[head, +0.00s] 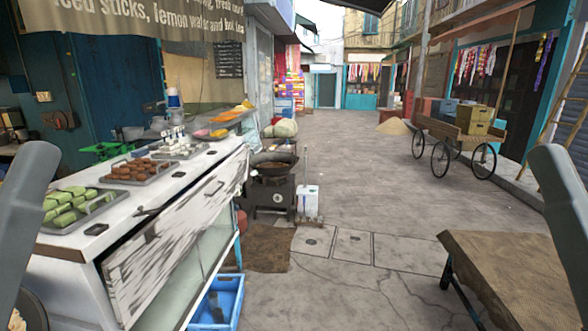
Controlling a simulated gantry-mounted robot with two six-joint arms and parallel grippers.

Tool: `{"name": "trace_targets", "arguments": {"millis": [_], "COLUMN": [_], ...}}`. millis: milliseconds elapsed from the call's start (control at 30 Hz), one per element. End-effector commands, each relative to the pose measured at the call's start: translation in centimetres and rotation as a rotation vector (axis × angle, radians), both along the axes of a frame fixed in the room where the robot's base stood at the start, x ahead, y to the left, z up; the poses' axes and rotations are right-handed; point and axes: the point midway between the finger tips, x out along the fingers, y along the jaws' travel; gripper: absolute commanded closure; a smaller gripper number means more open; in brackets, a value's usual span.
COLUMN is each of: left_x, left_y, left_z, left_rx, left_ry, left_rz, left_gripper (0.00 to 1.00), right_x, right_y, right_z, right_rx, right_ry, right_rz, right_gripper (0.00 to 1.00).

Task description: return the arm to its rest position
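Only grey links of my two arms show, my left arm (22,215) at the left edge and my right arm (566,205) at the right edge. Neither gripper is in the picture, so what they hold cannot be seen. A dark wok (273,163) sits on a black stove (271,197) in the middle, beyond the counter. Its contents are too small to make out clearly. A white container (308,202) stands on the ground just right of the stove.
A worn white counter (180,215) fills the left, bearing trays of green (72,211) and brown (134,172) sweets. A blue crate (218,303) is below it. A wooden table (510,265) stands at the lower right. The paved lane between is clear, with a cart (455,138) farther back.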

Motion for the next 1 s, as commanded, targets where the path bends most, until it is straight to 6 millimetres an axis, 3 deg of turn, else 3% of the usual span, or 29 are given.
{"name": "trace_targets", "arguments": {"millis": [33, 267, 700, 833, 1000], "left_x": [0.4, 0.6, 0.6, 0.6, 0.6], "left_y": [-0.3, -0.4, -0.5, -0.5, -0.5], "left_z": [3.4, 11.8, 32.8, 36.4, 37.5], "left_rx": [0.001, 0.0, -0.001, 0.0, 0.0], "left_ry": [0.007, 0.008, 0.009, 0.01, 0.01], "left_rz": [-0.014, -0.02, -0.022, -0.023, -0.023], "left_gripper": [0.19, 0.19, 0.19, 0.19, 0.19], "right_x": [0.0, 0.0, 0.0, 0.0, 0.0], "right_y": [0.0, 0.0, 0.0, 0.0, 0.0], "right_z": [3.5, 12.1, 33.1, 36.7, 37.9], "right_rx": [0.0, 0.0, 0.0, 0.0, 0.0], "right_ry": [0.0, -0.001, -0.001, -0.001, -0.001], "right_rz": [0.0, 0.0, 0.0, 0.0, 0.0], "right_gripper": [0.5, 0.5, 0.5, 0.5, 0.5]}}
